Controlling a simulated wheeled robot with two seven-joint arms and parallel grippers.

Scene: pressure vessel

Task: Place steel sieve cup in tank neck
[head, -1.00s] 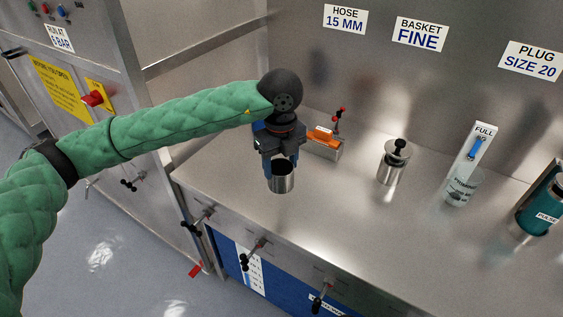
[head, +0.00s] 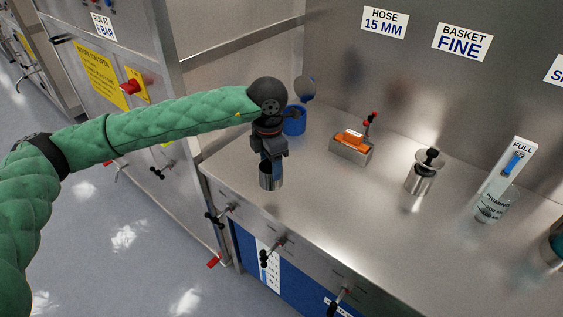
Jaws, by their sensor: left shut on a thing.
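A steel sieve cup (head: 270,181) hangs upright below my left gripper (head: 271,163), which is shut on it. The cup is over the left end of the steel bench, near its front edge. Its mesh cannot be made out from here. I cannot clearly identify the tank neck in this view. A blue round vessel (head: 294,121) with a raised round lid (head: 304,89) stands behind my left gripper, partly hidden by it; I cannot tell whether it is the tank. My right gripper is not in view.
On the steel bench (head: 330,210) stand a box with orange pieces (head: 351,147), a steel canister with a black knob (head: 422,171) and a clear beaker (head: 492,205) by a FULL gauge (head: 513,165). Valve handles (head: 228,209) stick out along the bench front.

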